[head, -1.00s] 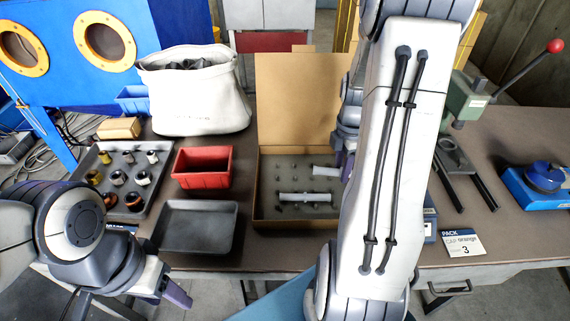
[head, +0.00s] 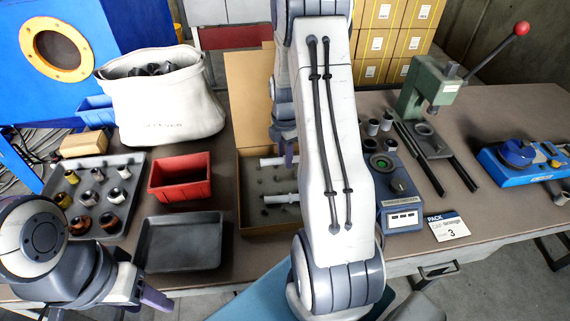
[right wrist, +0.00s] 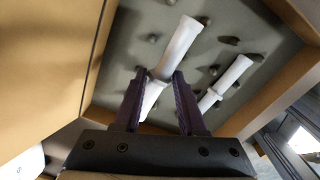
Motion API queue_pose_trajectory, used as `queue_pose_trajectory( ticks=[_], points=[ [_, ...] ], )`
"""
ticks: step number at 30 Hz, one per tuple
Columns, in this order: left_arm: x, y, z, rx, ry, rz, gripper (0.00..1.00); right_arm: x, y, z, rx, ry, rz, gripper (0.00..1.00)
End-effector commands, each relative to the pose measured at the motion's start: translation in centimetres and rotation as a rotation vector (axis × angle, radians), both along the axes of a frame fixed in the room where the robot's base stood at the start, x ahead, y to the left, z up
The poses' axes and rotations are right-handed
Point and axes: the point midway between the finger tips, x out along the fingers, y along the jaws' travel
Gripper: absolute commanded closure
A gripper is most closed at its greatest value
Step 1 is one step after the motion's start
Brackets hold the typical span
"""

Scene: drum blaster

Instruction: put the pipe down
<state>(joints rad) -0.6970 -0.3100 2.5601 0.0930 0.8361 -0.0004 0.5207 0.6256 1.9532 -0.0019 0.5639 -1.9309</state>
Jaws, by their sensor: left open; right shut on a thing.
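Two white pipes show at the open cardboard box (head: 262,226). My right gripper (right wrist: 155,78) is shut on one white pipe (right wrist: 178,45), which sticks out past the fingertips over the box's grey floor. The head view shows this pipe's end (head: 272,161) beside my right gripper (head: 289,152), mostly hidden by my arm. I cannot tell whether it touches the floor. The other pipe (head: 281,198) lies in the box nearer the front, and also shows in the right wrist view (right wrist: 226,82). My left gripper (head: 153,297) is open and empty at the table's front edge.
Left of the box are a black tray (head: 180,258), a red bin (head: 181,176) and a grey tray of fittings (head: 130,187). A white bag (head: 165,112) stands behind. Right are a blue-grey device (head: 402,219), a green press (head: 429,88) and a card (head: 447,226).

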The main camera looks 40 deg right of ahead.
Motion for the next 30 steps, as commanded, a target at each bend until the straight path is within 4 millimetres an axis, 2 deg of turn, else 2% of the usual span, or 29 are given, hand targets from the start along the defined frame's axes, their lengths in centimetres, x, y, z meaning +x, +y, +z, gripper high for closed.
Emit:
queue_pose_trajectory(
  ticks=[7, 20, 21, 22, 23, 30],
  points=[
    [0.0, 0.0, 0.2, 0.000, 0.000, 0.000, 0.47, -0.1, 0.1, -3.4, 0.003, 0.004, 0.000, 1.00],
    [0.0, 0.0, -0.1, 0.000, 0.000, 0.000, 0.47, 0.0, 0.1, -4.2, 0.001, 0.002, 0.000, 1.00],
    [0.0, 0.0, 0.0, 0.000, 0.000, 0.000, 0.47, 0.0, 0.1, -4.1, 0.001, 0.001, 0.000, 0.48],
    [0.0, 0.0, 0.0, 0.000, 0.000, 0.000, 0.47, 0.0, 0.1, -4.1, 0.001, 0.001, 0.000, 0.37],
    [0.0, 0.0, 0.0, 0.000, 0.000, 0.000, 0.47, -0.1, 0.1, -4.1, 0.001, 0.002, 0.000, 0.30],
    [0.0, 0.0, 0.0, 0.000, 0.000, 0.000, 0.47, -0.1, 0.1, -4.1, 0.001, 0.002, 0.000, 0.30]
  ],
)
